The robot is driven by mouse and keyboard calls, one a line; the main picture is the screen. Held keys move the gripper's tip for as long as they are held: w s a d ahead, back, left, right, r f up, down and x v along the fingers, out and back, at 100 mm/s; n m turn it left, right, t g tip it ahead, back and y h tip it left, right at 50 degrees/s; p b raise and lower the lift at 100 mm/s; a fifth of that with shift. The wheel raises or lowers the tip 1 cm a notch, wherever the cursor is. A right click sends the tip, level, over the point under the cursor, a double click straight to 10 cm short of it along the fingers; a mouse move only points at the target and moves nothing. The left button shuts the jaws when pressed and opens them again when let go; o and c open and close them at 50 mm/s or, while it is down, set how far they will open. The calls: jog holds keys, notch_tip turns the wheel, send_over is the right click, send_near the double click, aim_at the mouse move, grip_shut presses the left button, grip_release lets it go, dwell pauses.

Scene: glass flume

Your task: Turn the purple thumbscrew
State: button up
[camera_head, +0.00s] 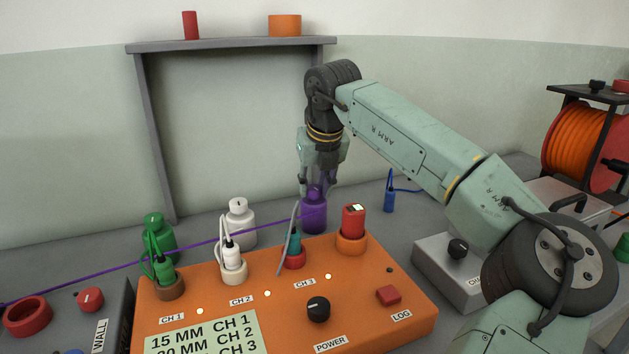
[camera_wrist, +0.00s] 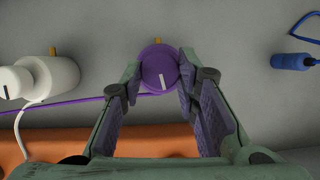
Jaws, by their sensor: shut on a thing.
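The purple thumbscrew (camera_wrist: 160,69) is a round knob with a white mark line. It tops a purple cylinder (camera_head: 314,217) standing on the grey bench behind the orange box. My gripper (camera_head: 318,186) points down over it, with one finger on each side. In the wrist view my gripper (camera_wrist: 160,78) is shut on the thumbscrew, its fingertips at the left and right of the knob. The white mark runs nearly along the picture's upright, tilted slightly. In the head view the fingers partly hide the knob.
The orange box (camera_head: 383,318) with plugs and a black knob stands in front. White (camera_head: 240,222) and green (camera_head: 158,238) cylinders stand to the left. A purple cord (camera_head: 100,272) runs left from the purple cylinder. A blue plug (camera_head: 389,201) lies to the right. A shelf (camera_head: 230,45) stands behind.

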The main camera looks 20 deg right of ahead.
jog(key=n+p, duration=0.1)
jog(key=n+y+p, duration=0.1)
jog(key=n, duration=0.1)
jog(key=shift+d+r, duration=0.15)
jog(key=shift+r, duration=0.05)
jog(key=shift+w+f+n+y+p, duration=0.1)
jog(key=shift+n+y+p, duration=0.7)
jog(key=shift+n+p, duration=0.75)
jog(key=shift+n, duration=0.35)
jog(key=o, duration=1.2)
jog(key=shift+f, duration=0.1)
jog(key=shift+c, duration=0.2)
jog(key=shift+d+g, duration=0.1)
jog(key=shift+g, duration=0.2)
jog(key=v, duration=1.2)
